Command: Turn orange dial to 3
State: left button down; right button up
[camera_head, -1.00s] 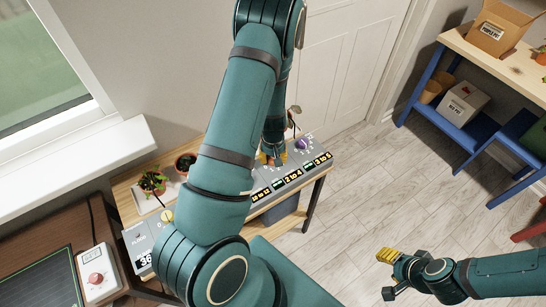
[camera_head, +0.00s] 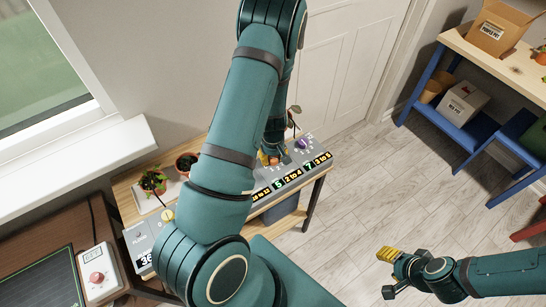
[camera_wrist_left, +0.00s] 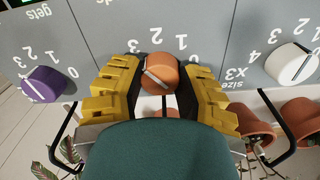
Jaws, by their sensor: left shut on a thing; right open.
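The orange dial (camera_wrist_left: 160,72) sits on a grey panel (camera_wrist_left: 130,18) between the two yellow fingers of my left gripper (camera_wrist_left: 160,85), which is shut on it. In the left wrist view, white numbers 3, 2 and 1 are printed around the dial, seen upside down. The dial carries a pale pointer line, but I cannot tell exactly which number it marks. In the head view, my left arm hides much of the panel. My right gripper (camera_head: 388,274) is open and empty, over the floor at lower right.
A purple dial (camera_wrist_left: 43,84) and a white dial (camera_wrist_left: 292,64) flank the orange one, close to the fingers. Terracotta pots (camera_wrist_left: 303,118) stand beyond the panel edge. Small plants (camera_head: 153,181) stand at the panel's left. A blue shelf unit (camera_head: 452,104) stands at right; the floor between is clear.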

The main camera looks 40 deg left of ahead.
aim_at(273, 158)
pick_arm(q)
jog(key=shift+s+f, duration=0.1)
jog(key=c, duration=0.5)
grip_release()
notch_tip(273, 158, up, 12)
jog(key=shift+r, duration=0.1)
